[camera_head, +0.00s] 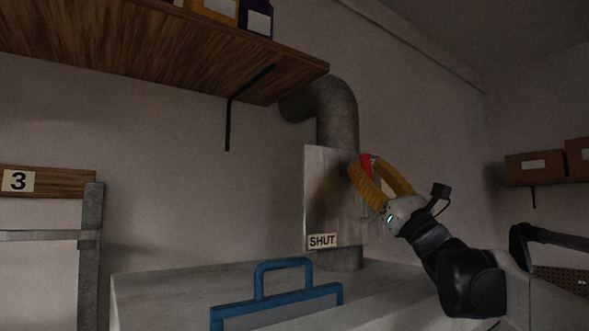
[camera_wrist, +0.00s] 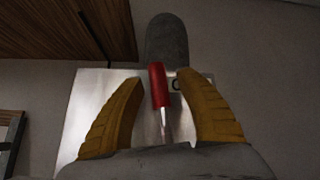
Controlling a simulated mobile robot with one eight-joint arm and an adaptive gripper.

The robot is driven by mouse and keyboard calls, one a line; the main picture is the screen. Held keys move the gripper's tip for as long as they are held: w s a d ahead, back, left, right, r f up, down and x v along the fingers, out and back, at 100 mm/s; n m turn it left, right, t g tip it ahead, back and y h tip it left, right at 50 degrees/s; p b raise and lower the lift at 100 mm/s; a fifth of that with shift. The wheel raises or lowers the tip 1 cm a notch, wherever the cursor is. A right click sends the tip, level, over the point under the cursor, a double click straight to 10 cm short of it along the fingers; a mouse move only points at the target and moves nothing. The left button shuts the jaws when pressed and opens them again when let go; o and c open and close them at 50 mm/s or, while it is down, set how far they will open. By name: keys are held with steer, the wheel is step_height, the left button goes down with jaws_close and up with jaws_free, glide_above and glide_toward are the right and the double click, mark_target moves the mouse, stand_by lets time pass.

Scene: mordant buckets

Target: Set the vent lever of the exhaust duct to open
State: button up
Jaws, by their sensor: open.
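The exhaust duct (camera_head: 340,112) is a grey pipe that bends out of the wall below the wooden shelf. A metal plate (camera_head: 326,180) sits on its front, with a label reading SHUT (camera_head: 322,241) at its lower left. The vent lever has a red grip (camera_wrist: 159,86) on a thin metal shaft and points up in the wrist view. Its red grip also shows in the head view (camera_head: 367,162), partly hidden by a finger. My gripper (camera_wrist: 157,82) is open, its yellow fingers on either side of the red grip, with gaps visible. A second label is mostly hidden behind the right finger.
A pale bench or lid (camera_head: 190,283) with a blue handle (camera_head: 283,264) lies below the plate. The wooden shelf (camera_head: 170,45) overhangs at upper left, with a black bracket (camera_head: 229,122). Cardboard boxes (camera_head: 535,167) stand on a shelf at right.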

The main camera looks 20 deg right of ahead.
steer(key=v, duration=1.1)
steer(key=shift+s, duration=0.25)
steer(key=shift+d+f, duration=0.1)
steer(key=shift+f, duration=0.1)
